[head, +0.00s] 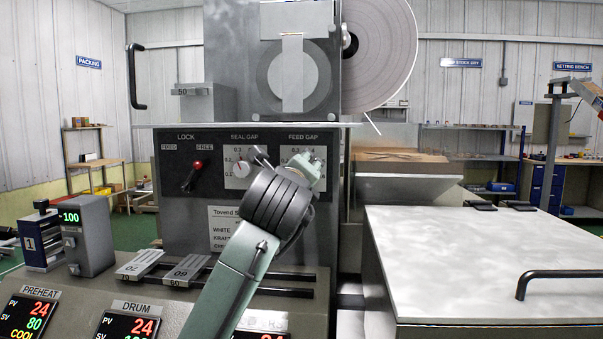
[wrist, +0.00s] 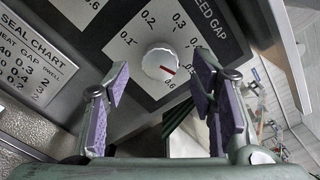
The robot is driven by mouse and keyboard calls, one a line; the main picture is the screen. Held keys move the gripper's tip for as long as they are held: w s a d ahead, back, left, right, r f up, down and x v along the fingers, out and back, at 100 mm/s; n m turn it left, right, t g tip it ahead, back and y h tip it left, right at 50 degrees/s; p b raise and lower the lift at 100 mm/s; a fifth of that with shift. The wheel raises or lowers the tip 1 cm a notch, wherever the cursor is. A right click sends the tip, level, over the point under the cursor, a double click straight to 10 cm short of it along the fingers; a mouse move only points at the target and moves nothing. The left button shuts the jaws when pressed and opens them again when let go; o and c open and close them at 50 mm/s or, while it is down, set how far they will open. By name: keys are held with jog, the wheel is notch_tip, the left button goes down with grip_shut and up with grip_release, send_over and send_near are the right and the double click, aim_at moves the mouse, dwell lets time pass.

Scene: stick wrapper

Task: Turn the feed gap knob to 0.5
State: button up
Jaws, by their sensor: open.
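The feed gap knob (wrist: 157,58) is a round, pale ribbed knob on a white dial plate (wrist: 139,69). My gripper (wrist: 161,68) is open, with purple-padded fingers on the left and right of the knob in the picture. Gaps show between the fingers and knob, and I see no contact. In the head view my gripper (head: 310,170) is in front of the FEED GAP dial (head: 318,151) and hides its knob.
The seal gap knob (head: 242,168) is left of my gripper, and the red-tipped lock lever (head: 193,176) is farther left. A shelf plate (head: 240,125) overhangs the panel. A white-topped cabinet (head: 490,255) stands at right, with a black handle (head: 560,275).

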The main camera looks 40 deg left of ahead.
jog(key=v, duration=0.9)
jog(key=shift+s, duration=0.2)
